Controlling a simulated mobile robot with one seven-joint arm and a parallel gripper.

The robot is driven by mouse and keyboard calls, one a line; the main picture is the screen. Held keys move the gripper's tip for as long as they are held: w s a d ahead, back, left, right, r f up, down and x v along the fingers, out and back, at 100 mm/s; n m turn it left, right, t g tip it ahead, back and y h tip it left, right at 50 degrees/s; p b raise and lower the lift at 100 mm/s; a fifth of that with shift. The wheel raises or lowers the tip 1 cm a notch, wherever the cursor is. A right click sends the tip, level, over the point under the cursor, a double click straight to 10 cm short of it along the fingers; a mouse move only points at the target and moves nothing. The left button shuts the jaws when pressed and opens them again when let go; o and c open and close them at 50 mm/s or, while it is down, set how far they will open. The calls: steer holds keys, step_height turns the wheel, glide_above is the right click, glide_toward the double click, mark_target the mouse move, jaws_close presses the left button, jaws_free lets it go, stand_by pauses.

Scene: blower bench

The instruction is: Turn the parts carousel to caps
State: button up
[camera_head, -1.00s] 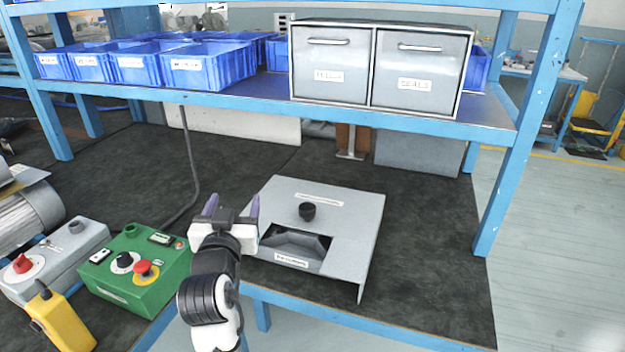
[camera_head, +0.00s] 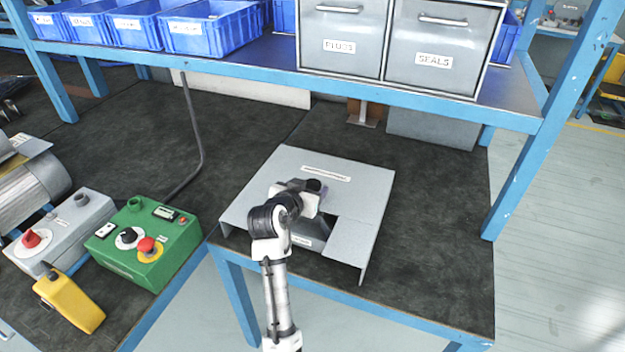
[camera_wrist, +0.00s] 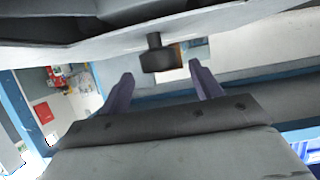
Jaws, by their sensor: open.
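The parts carousel (camera_head: 358,190) is a grey, flat-topped box with a front opening and small labels too fine to read. Its black knob (camera_head: 314,185) stands on the top and is partly hidden by my gripper (camera_head: 303,190) in the head view. In the wrist view the knob (camera_wrist: 157,58) hangs between and just beyond the two purple fingertips of my gripper (camera_wrist: 161,70). The fingers are open, with gaps to the knob on both sides. My arm covers much of the opening, so the compartment inside is hidden.
A blue shelf above holds blue bins (camera_head: 210,28) and two grey drawers (camera_head: 342,42) labelled PLUGS and SEALS. Left are a green control box (camera_head: 150,240), a grey switch box (camera_head: 65,232) and a yellow pendant (camera_head: 70,300). The dark bench top right of the carousel is clear.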

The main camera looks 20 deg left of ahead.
mark_target(311, 185)
steer(key=shift+p+x, duration=0.3)
steer(key=shift+x, duration=1.55)
steer(key=c, duration=1.4)
